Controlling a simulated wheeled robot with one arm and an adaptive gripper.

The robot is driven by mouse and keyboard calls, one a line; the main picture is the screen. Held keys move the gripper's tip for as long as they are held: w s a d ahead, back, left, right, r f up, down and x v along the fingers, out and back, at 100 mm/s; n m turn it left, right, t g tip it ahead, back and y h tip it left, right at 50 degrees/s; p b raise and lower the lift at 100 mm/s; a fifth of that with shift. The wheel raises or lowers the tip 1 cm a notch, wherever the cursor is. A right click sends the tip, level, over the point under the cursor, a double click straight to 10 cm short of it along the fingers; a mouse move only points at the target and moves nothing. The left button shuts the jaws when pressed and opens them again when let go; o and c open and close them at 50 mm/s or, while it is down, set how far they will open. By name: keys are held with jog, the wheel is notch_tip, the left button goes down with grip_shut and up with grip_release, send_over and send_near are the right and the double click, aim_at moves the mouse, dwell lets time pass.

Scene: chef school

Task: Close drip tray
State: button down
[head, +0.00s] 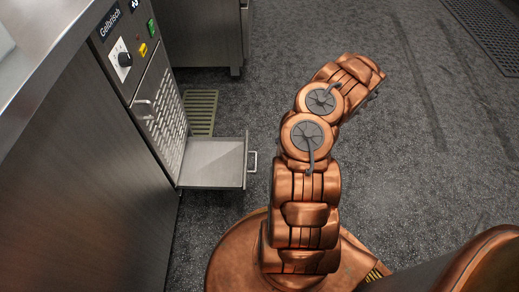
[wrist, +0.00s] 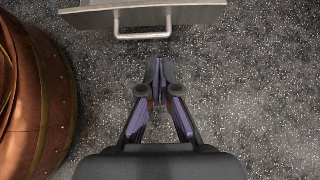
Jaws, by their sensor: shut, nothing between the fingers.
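The drip tray (head: 214,163) is a shallow metal drawer pulled out from the bottom of the appliance on the left in the head view. Its handle (head: 252,161) is a small bar on its outer front. In the wrist view the tray (wrist: 160,14) shows at the top, with its handle (wrist: 143,35) facing my gripper. My gripper (wrist: 158,62) is shut and empty, its fingertips pointing at the handle with a small gap seen in the picture. The gripper is hidden in the head view behind my copper arm.
The appliance (head: 150,95) has a slotted panel, a knob and coloured buttons. A metal counter (head: 60,170) stands at the left. A floor grate (head: 201,112) lies behind the tray, and another grate (head: 490,33) at the far right. The speckled floor right of my arm is clear.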

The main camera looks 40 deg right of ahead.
jog(key=b+x, duration=0.1)
jog(key=x, duration=0.3)
jog(key=r+b+x, duration=0.1)
jog(key=b+x, duration=0.1)
jog(key=x, duration=0.2)
jog(key=a+b+x, duration=0.1)
jog(key=x, duration=0.3)
jog(key=shift+w+r+b, duration=0.15)
jog(key=shift+w+b, duration=0.2)
jog(key=shift+b, duration=0.05)
jog(key=shift+w+a+r, duration=0.1)
jog(key=shift+w+a, duration=0.35)
jog(key=shift+a, duration=0.1)
